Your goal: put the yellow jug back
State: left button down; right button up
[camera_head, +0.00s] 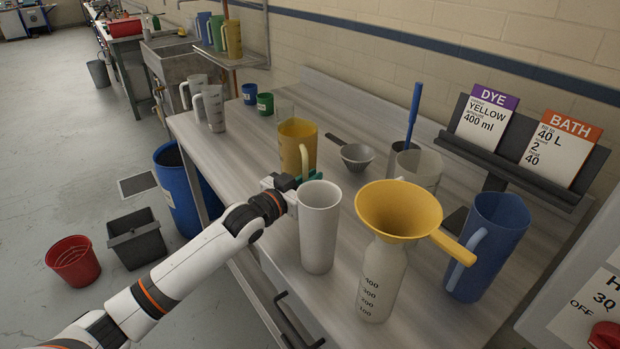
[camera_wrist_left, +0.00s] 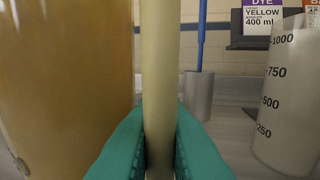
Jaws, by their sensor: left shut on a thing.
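The yellow jug (camera_head: 296,143) stands upright at the middle of the bench, toward the left of the head view, and it also fills the left side of the left wrist view (camera_wrist_left: 65,85). Its pale handle (camera_wrist_left: 158,70) runs upright between the green fingertips. My left gripper (camera_head: 308,177) is shut on this handle, also in the left wrist view (camera_wrist_left: 159,150). I cannot tell whether the jug's base touches the bench, since the gripper and white jug hide its lower part. My right gripper is not in view.
A white jug (camera_head: 319,228) stands close in front of my gripper. A yellow funnel (camera_head: 399,212) sits in a graduated bottle (camera_head: 382,279), beside a blue jug (camera_head: 489,245). Coloured jugs stand on a wall shelf (camera_head: 228,61) at back left.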

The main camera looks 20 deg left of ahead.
pick_arm(q)
jog(key=shift+f, duration=0.15)
jog(key=c, duration=1.5)
grip_release()
jog(key=shift+r+b+v, duration=0.1)
jog(key=shift+b+v, duration=0.3)
jog(key=shift+v, duration=2.65)
jog(key=shift+r+b+v, duration=0.15)
jog(key=shift+b+v, duration=0.2)
jog(key=shift+v, duration=2.65)
